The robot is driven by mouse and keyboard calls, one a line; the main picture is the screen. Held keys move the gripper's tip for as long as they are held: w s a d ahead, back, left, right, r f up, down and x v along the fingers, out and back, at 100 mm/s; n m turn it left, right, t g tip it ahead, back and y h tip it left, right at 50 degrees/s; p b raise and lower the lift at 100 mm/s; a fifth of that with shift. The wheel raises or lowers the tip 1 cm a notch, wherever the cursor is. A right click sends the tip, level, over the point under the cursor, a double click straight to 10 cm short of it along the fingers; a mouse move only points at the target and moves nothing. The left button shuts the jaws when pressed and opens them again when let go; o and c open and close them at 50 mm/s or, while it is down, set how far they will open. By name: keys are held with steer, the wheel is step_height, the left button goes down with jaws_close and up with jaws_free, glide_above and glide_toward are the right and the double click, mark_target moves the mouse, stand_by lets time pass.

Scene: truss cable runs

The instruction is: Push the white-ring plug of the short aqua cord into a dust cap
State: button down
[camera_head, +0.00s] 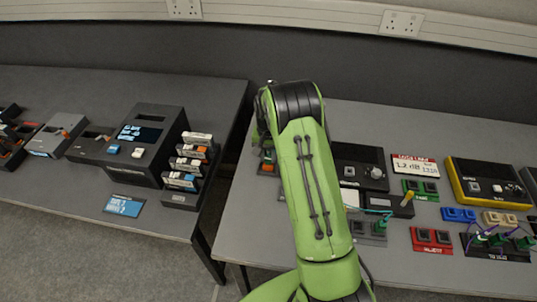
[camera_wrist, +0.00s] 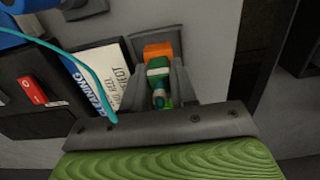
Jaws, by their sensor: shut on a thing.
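In the wrist view my gripper (camera_wrist: 158,82) is shut on a green plug (camera_wrist: 158,88) with a pale ring (camera_wrist: 157,72). An orange piece (camera_wrist: 158,50), possibly a dust cap, sits directly ahead of the plug between the fingertips. I cannot tell whether the plug touches it or is inside it. The aqua cord (camera_wrist: 82,62) arcs across the left of the wrist view; its join to the plug is hidden. In the head view my green arm hides the gripper and held plug. A bit of aqua cord (camera_head: 372,211) shows right of the arm.
A white cleaning card (camera_wrist: 97,75) and a dark box with a red label (camera_wrist: 32,90) lie left of the fingers. The head view shows a red-labelled display (camera_head: 414,166), a yellow-edged device (camera_head: 487,184) and a red socket block (camera_head: 431,239) on the right table.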

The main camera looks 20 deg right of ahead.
steer(key=shift+f, duration=0.25)
steer(key=c, duration=0.8)
jaws_free()
steer(key=shift+r+p, duration=1.6)
steer(key=shift+r, duration=1)
step_height(320, 180, up, 4)
steer(key=p, duration=0.3)
steer(key=shift+r, duration=0.1)
